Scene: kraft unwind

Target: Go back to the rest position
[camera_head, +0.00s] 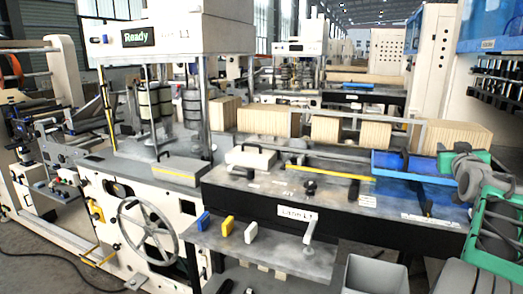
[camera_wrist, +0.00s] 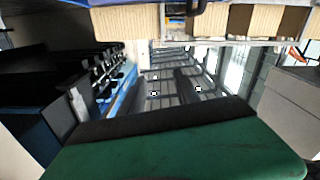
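My arm, grey and green, shows at the right edge of the head view, folded near the blue bin (camera_head: 405,166). My gripper's fingertips cannot be made out there. In the wrist view a green body with a black edge fills the bottom; I cannot tell whether it is part of my gripper. No fingers and no held object can be made out. The wrist view is turned over, with the packs of kraft paper (camera_wrist: 125,22) along its top and the hall roof in the middle.
The machine has a handwheel (camera_head: 148,232), a dark table (camera_head: 345,208), a blue knob (camera_head: 203,221), a yellow knob (camera_head: 227,226) and a white knob (camera_head: 251,232). A grey open bin (camera_head: 374,274) stands in front. Paper blocks (camera_head: 362,132) line the conveyor. My arm is close to the blue bin.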

